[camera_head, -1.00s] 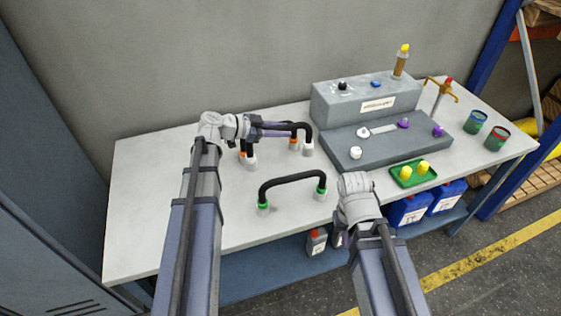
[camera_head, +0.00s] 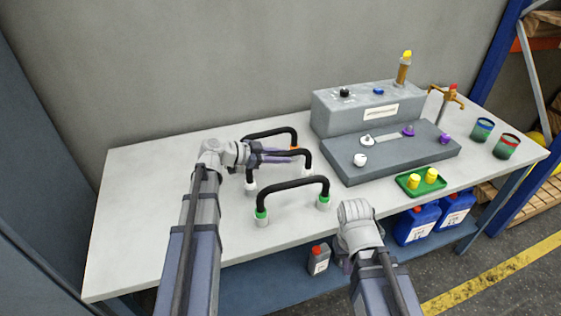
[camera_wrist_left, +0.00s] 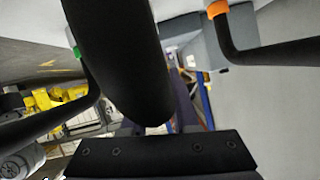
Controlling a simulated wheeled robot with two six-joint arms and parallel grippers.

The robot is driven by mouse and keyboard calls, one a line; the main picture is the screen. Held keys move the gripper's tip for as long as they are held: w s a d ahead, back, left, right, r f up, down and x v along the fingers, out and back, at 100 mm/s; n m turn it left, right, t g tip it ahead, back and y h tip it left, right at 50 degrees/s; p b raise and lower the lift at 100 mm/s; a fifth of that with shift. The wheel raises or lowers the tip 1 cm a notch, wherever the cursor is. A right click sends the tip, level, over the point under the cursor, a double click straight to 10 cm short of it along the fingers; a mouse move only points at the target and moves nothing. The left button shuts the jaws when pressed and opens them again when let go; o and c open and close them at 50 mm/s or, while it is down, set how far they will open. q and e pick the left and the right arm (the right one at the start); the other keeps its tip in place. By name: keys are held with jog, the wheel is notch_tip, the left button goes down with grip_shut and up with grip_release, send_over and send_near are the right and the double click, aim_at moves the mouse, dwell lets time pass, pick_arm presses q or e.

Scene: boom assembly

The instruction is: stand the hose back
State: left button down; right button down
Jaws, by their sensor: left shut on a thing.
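A black arched hose with white ends (camera_head: 309,162) is in the grip of my left gripper (camera_head: 284,155). It stands as an arch between two other hoses; I cannot tell whether its ends touch the table. In the left wrist view its black tube (camera_wrist_left: 118,55) fills the middle, above the gripper's dark edge. Behind it is a hose with orange collars (camera_head: 270,133), partly hidden by my left arm. In front is a hose with green collars (camera_head: 292,184), upright on the table. My right gripper (camera_head: 345,262) is mostly hidden by its own wrist at the table's front edge.
A grey stepped block (camera_head: 370,170) with knobs stands right of the hoses. A green tray (camera_head: 408,190) with yellow parts lies before it. Two cans (camera_head: 482,130) stand at the right end. The white table (camera_head: 140,200) is bare at left.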

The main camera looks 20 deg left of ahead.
pick_arm(q)
jog(key=shift+r, duration=0.15)
jog(key=shift+f, duration=0.25)
jog(key=c, duration=0.7)
grip_release()
jog(key=shift+r, duration=0.1)
jog(key=shift+r, duration=0.2)
jog(key=p+v, duration=0.4)
jog(key=v, duration=0.8)
jog(key=shift+p, duration=0.3)
